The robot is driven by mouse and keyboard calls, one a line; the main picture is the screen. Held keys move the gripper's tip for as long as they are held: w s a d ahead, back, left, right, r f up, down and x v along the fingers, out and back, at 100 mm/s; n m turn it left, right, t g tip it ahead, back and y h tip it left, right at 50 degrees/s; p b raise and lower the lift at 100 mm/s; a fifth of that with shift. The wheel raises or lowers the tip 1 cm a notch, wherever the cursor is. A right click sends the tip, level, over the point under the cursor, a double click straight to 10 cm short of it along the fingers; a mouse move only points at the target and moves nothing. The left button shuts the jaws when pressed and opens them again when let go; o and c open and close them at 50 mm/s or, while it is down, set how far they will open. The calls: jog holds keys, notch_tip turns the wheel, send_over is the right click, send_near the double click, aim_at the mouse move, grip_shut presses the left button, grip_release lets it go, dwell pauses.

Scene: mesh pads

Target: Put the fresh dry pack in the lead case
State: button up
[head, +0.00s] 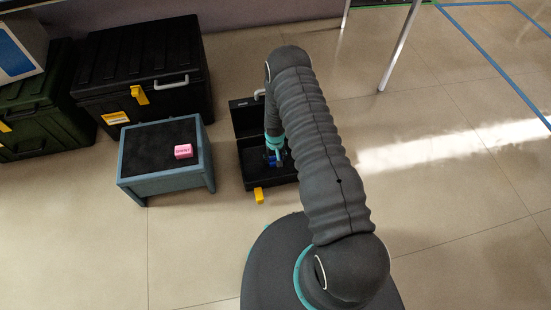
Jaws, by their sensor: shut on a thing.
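A small open black case (252,178) stands on the floor with its lid raised at the back and a yellow latch at its front; it looks like the lead case. My gripper (275,156) is over the inside of this case and is shut on a small blue thing (271,161), which seems to be the fresh dry pack. My arm hides the right part of the case. I cannot tell whether the blue thing touches the case floor. A pink pack (184,151) marked "SPENT" lies on the dark top of a blue-grey stand (165,185).
The stand is left of the open case, with a narrow gap between. Behind it are a large closed black case (140,60) and a green case (35,115). A metal leg (400,45) stands at the upper right. The floor at right is clear.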

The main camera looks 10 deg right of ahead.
jog(key=o, duration=1.1)
jog(key=shift+o, duration=0.2)
notch_tip(320, 180, up, 12)
notch_tip(320, 180, up, 18)
jog(key=t, duration=0.1)
send_over(275, 159)
jog(key=w, duration=0.1)
jog(key=s+r+t, duration=0.1)
jog(key=s+r, duration=0.2)
jog(key=r, duration=0.6)
jog(key=s+r+t, duration=0.1)
jog(key=s+r, duration=0.2)
jog(key=r, duration=0.5)
jog(key=s+r+t, duration=0.1)
jog(key=s+r, duration=0.7)
jog(key=s, duration=0.4)
jog(key=s+d+r+t, duration=0.1)
jog(key=s+r, duration=0.7)
jog(key=s, duration=0.5)
jog(key=shift+s+d+r+t+p, duration=0.25)
jog(key=shift+r+t+p, duration=0.05)
jog(key=shift+r+p, duration=0.15)
